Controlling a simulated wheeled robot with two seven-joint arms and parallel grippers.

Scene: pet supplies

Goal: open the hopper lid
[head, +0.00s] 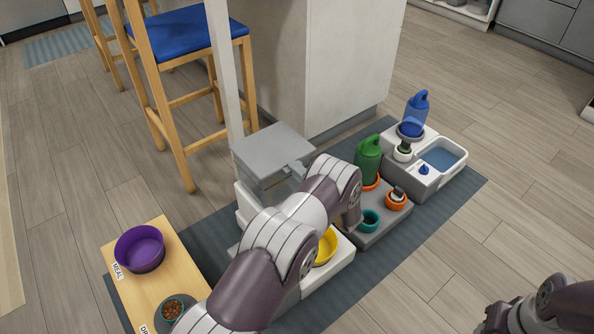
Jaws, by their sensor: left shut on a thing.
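The grey hopper lid (270,148) shows as a flat, nearly level panel over the clear-walled hopper (282,190) of the white feeder. I cannot tell whether there is a gap beneath it. A small grey tab sticks out from the lid's right edge. My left gripper (309,178) is at this tab and shut on it, with its fingers mostly hidden behind my wrist. My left arm covers much of the feeder; part of its yellow bowl (325,247) shows. My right gripper (493,322) is low at the bottom right, away from the feeder, its jaws unclear.
A green bottle (368,160) and small cups stand on a grey base (385,232) right of the feeder. Beyond is a blue-bottle water fountain (415,105). A wooden board (155,260) with a purple bowl (139,247) lies left. A stool (180,35) and white cabinet stand behind.

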